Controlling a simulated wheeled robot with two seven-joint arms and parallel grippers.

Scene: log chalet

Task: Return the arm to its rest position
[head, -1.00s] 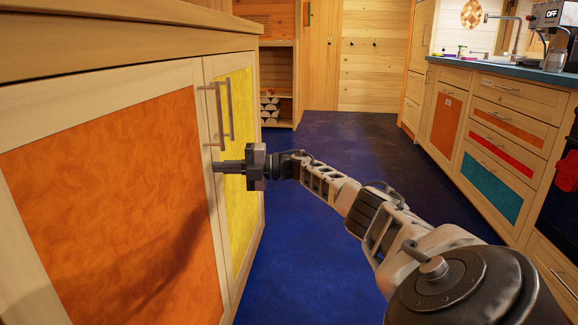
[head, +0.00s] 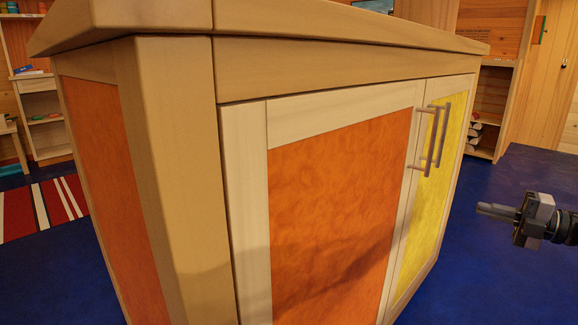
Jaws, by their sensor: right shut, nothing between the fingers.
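My right gripper (head: 497,211) is at the right edge of the head view, with its fingers pointing left. It is shut and empty, over the blue floor and apart from the cabinet. The wooden cabinet (head: 180,170) fills the middle of the view. Its orange door (head: 340,200) and yellow door (head: 420,205) both look closed. The two bar handles (head: 432,140) stand side by side near the top of the doors, to the left of the gripper. Most of my right arm is cut off by the right edge. My left gripper does not show.
The blue floor (head: 480,280) is clear around the gripper. A striped rug (head: 40,208) and wooden shelves (head: 40,110) are at the left. A shelf unit (head: 490,110) stands behind the cabinet at the right. The countertop edge (head: 350,22) overhangs the doors.

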